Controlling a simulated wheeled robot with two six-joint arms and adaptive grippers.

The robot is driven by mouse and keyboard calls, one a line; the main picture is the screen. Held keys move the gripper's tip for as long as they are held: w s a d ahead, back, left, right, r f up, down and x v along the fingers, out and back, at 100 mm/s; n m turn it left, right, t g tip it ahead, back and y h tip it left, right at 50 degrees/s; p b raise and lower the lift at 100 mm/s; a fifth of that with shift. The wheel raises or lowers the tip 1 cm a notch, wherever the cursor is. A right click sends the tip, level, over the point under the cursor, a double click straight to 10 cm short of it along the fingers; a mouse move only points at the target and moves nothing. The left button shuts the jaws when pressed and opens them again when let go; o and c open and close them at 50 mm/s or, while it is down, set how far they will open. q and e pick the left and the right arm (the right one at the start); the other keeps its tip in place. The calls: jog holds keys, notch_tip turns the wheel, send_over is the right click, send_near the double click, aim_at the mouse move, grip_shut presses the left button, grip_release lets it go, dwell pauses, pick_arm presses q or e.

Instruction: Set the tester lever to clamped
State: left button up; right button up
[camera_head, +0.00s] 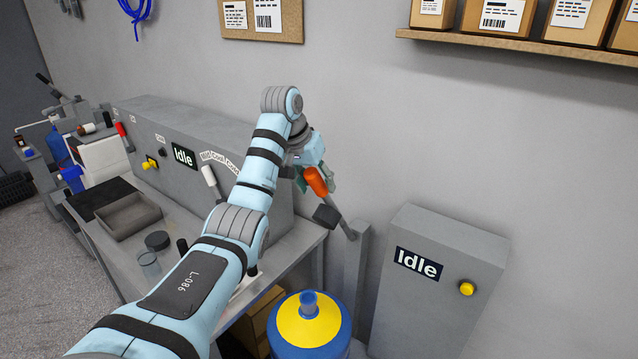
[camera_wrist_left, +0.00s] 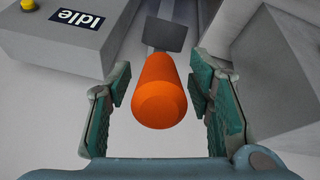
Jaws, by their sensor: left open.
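In the left wrist view the orange handle (camera_wrist_left: 160,92) lies between the two open fingers, with visible gaps on both sides. The dark block (camera_wrist_left: 166,33) shows beyond it. No label for the lever's position is readable. My right gripper is not in view.
A grey cabinet (camera_head: 435,275) reading "Idle" with a yellow button stands right of the post. A blue and yellow drum (camera_head: 308,320) stands below the arm. The bench holds a grey tray (camera_head: 129,216) and a long housing with a white-handled lever (camera_head: 209,175).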

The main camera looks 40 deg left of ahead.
pick_arm(q)
jog(key=shift+w+f, duration=0.2)
jog(key=shift+f, duration=0.25)
jog(key=shift+s+r, duration=0.1)
grip_shut()
